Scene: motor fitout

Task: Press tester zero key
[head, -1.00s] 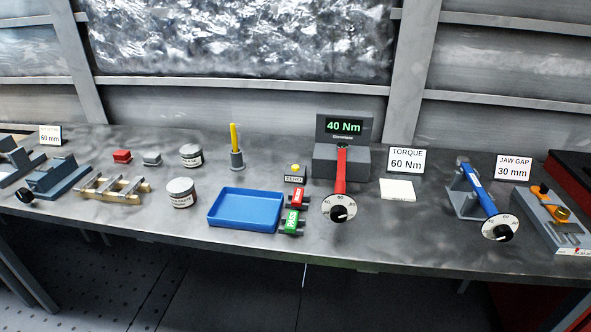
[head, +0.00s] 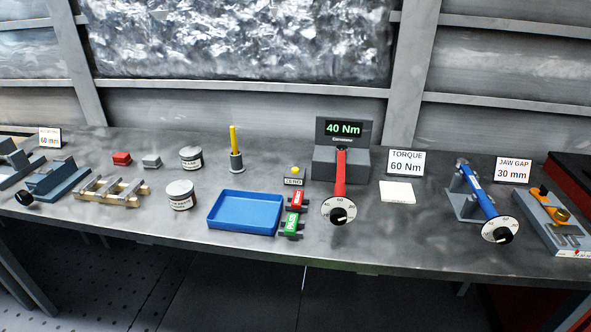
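The tester (head: 343,163) is a dark grey block at the back of the bench, and its screen (head: 344,129) reads 40 Nm in green. The zero key is a small yellow button (head: 295,169) on a grey box with a label (head: 293,182) that appears to read ZERO, left of the tester. A red-handled wrench (head: 340,180) with a round dial (head: 339,210) extends from the tester toward the front. Neither gripper is in view.
A blue tray (head: 245,227) and red (head: 297,200) and green (head: 290,225) labelled pieces lie in front of the key. A yellow stick (head: 234,140) stands in a holder to its left. A TORQUE 60 Nm sign (head: 405,162) and a blue wrench (head: 476,185) are at right.

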